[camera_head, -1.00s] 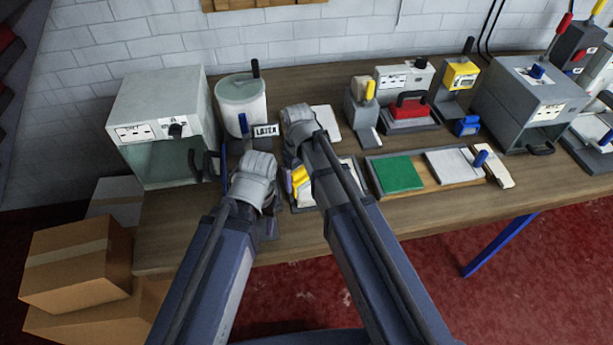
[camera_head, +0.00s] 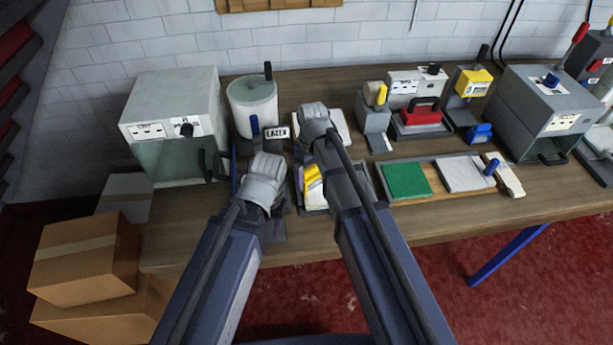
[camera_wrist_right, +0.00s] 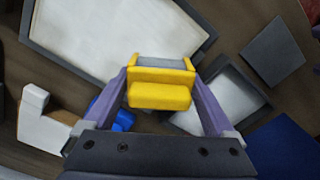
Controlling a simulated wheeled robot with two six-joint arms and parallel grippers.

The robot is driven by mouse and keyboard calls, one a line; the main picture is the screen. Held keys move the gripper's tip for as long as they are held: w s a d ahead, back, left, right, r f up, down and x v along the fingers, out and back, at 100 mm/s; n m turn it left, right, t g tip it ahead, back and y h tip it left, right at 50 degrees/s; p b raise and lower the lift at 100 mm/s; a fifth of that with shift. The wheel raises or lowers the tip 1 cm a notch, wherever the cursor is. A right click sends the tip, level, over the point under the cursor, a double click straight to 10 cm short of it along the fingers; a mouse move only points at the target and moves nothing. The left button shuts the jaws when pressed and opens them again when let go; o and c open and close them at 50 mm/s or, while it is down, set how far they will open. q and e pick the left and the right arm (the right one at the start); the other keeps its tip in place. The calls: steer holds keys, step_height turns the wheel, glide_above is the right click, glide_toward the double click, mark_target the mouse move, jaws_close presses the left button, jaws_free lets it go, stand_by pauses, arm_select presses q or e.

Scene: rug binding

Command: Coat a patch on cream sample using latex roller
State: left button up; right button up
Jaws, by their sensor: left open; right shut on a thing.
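My right gripper (camera_wrist_right: 160,90) is shut on the latex roller (camera_wrist_right: 160,90), which has a yellow block and a grey strip. The yellow part also shows in the head view (camera_head: 312,174), beside my right arm. A framed cream panel (camera_wrist_right: 115,30), probably the cream sample, lies beyond the roller in the right wrist view; contact cannot be told. A smaller grey-rimmed tray (camera_wrist_right: 225,100) with a pale inside lies to its right. My left gripper (camera_head: 272,212) is open, low over the table to the left of the right one; its fingertips are mostly hidden by its wrist.
A white bucket (camera_head: 252,105) with a LATEX label (camera_head: 277,132) stands behind my left gripper. A grey box machine (camera_head: 175,120) stands at left. Boards with a green patch (camera_head: 404,181) and a pale patch (camera_head: 462,172) lie at right. Bare wood (camera_head: 430,215) shows along the front.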

steer(key=shift+d, duration=1.05)
steer(key=shift+d, duration=0.15)
steer(key=shift+w+d, duration=0.15)
steer(key=shift+d, duration=1.55)
steer(key=shift+d, duration=1.7)
steer(key=shift+d, duration=0.1)
steer(key=shift+w+d, duration=0.2)
steer(key=shift+d, duration=1.55)
steer(key=shift+d, duration=0.1)
